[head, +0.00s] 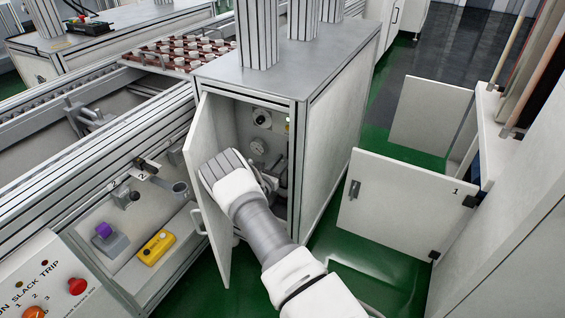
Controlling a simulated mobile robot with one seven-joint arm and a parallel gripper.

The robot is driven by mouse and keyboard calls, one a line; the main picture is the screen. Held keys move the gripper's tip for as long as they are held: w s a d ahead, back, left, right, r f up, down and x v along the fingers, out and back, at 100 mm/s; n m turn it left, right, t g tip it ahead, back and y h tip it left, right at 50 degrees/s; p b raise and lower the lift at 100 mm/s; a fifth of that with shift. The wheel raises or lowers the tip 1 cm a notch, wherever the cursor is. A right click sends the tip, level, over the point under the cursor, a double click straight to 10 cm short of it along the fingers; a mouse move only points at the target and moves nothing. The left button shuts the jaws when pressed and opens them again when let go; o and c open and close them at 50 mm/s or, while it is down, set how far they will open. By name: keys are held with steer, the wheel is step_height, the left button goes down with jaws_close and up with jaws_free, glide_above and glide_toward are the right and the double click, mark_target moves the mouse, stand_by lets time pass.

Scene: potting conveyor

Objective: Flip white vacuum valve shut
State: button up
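An open cabinet (325,150) stands in the middle, its door (209,160) swung out to the left. My arm reaches to the cabinet's opening, and my gripper (270,183) is at the opening, mostly hidden behind my white wrist. I cannot tell whether its fingers are open or shut, or whether they touch anything. Inside on the back wall are a round white-rimmed fitting (262,117) and a pale round dial or knob (257,147) below it. Dark fittings (281,168) sit to the right of the dial. I cannot make out which part is the white vacuum valve.
The open door stands close to the left of my wrist. A conveyor frame (95,185) runs along the left, with a yellow box (157,247) and a purple knob (103,230) below. At right, an open panel marked 1 (400,207) juts over the green floor (365,265).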

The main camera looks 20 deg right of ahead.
jaws_close()
steer(key=shift+a+n, duration=0.1)
steer(key=shift+n, duration=0.2)
steer(key=n, duration=0.1)
steer(key=w+a+n, duration=0.1)
steer(key=n, duration=0.1)
steer(key=shift+w+f, duration=0.1)
steer(key=shift+f, duration=0.05)
steer(key=shift+w+a+f+n, duration=0.3)
steer(key=shift+f+n, duration=0.4)
steer(key=shift+n, duration=1.7)
steer(key=shift+w+a+f+n, duration=0.2)
steer(key=shift+w+f+n, duration=0.35)
steer(key=shift+n, duration=1.85)
steer(key=shift+w+a+f+n, duration=0.25)
steer(key=shift+f+n, duration=0.55)
steer(key=shift+n, duration=1.6)
steer(key=shift+o, duration=1.9)
jaws_free()
